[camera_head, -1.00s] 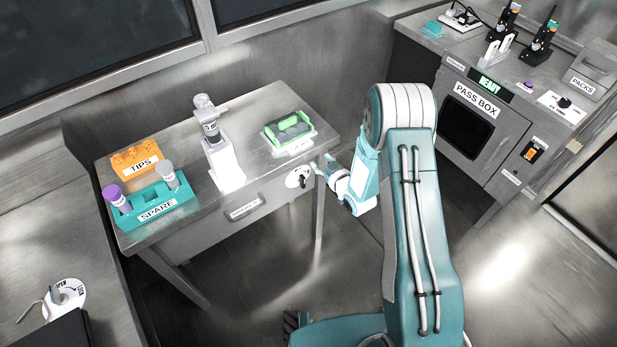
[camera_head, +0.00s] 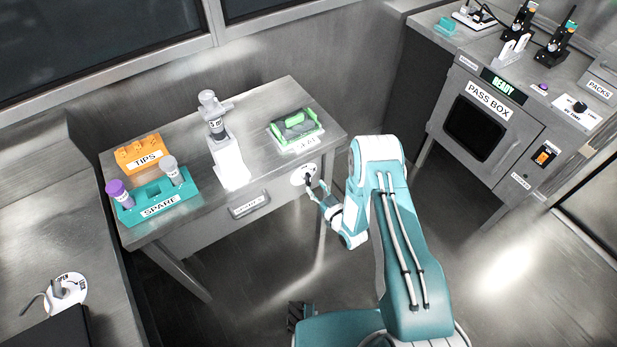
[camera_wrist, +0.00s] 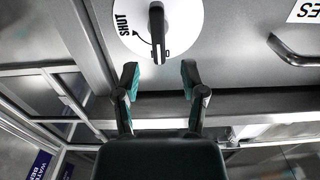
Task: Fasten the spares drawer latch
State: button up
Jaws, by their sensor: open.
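The spares drawer (camera_head: 280,193) is in the front of the steel table and looks flush with it. Its latch is a black lever (camera_wrist: 157,32) on a white round plate (camera_wrist: 183,14) marked SHUT with a curved arrow. In the wrist view the lever lies along the picture's vertical, its end pointing down between my fingers' line. In the head view the latch plate (camera_head: 304,174) is at the drawer's right end. My gripper (camera_wrist: 160,78) is open and empty, its fingertips just short of the lever, one to each side. It also shows in the head view (camera_head: 315,190).
The drawer's handle (camera_wrist: 297,52) is beside the latch. On the table stand an orange TIPS rack (camera_head: 139,151), a teal SPARE rack (camera_head: 160,197), a white instrument (camera_head: 228,160) and a green tray (camera_head: 294,126). The pass box (camera_head: 488,115) is at right. Floor right of the table is clear.

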aim_at(310, 180)
jog(key=x, duration=0.5)
jog(key=shift+c, duration=0.3)
grip_shut()
